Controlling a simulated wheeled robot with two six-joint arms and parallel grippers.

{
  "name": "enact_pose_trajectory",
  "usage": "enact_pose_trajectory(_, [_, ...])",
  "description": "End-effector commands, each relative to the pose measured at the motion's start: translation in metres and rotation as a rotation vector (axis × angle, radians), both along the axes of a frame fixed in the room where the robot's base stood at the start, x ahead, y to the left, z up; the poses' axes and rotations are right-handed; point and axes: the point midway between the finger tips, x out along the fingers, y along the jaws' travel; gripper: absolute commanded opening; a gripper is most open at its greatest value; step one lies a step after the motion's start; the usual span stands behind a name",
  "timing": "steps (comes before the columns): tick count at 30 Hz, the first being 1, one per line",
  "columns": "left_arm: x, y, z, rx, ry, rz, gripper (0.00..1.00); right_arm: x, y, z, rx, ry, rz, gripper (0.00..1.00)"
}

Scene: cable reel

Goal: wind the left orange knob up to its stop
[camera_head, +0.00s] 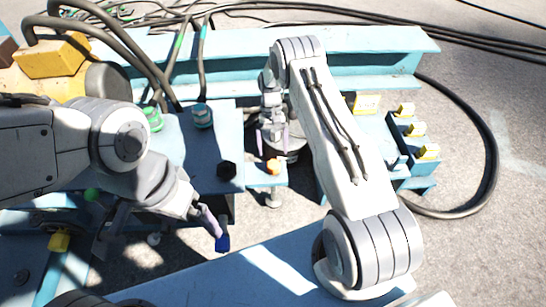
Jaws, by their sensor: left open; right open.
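One orange knob (272,166) shows near the middle, on a small light-blue plate with a bolt below it. I cannot tell whether it is the left one, as no second orange knob is clearly visible. My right gripper (272,138) is open. Its fingers appear just above and behind the knob in the picture, with no clear contact. My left gripper (208,219) is open, lower left of the knob, with one purple finger clearly visible. A dark blue piece (222,241) is at that fingertip; I cannot tell whether they touch.
A black knob (227,170) stands left of the orange knob. Green (152,118) and teal (202,115) cable fittings stand behind it. Yellow-topped blocks (416,129) line the right side. A thick black cable (492,150) loops over open floor at right. A light-blue beam (385,42) crosses behind.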

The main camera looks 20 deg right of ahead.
Motion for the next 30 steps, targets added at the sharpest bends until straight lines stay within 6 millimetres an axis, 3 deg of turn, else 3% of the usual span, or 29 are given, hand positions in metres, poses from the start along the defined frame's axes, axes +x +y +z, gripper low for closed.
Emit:
enact_pose_trajectory(1, [0.000,0.000,0.005,0.000,0.000,0.000,0.95,0.004,-0.001,0.011,-0.001,-0.002,0.000,0.95])
enact_pose_trajectory(6, [0.000,0.000,0.008,0.000,0.000,0.000,0.95,0.011,-0.003,0.027,0.000,0.000,0.000,0.95])
enact_pose_trajectory(19, [0.000,0.000,0.008,0.000,0.000,0.000,0.95,0.012,-0.003,0.030,0.000,0.001,0.000,0.95])
enact_pose_trajectory(23, [0.000,0.000,0.005,0.000,0.000,0.000,0.95,0.009,-0.002,0.022,0.001,0.003,0.000,0.95])
enact_pose_trajectory(30, [0.000,0.000,-0.006,0.000,0.000,0.000,0.95,-0.006,0.002,-0.016,0.001,0.005,-0.001,0.95])
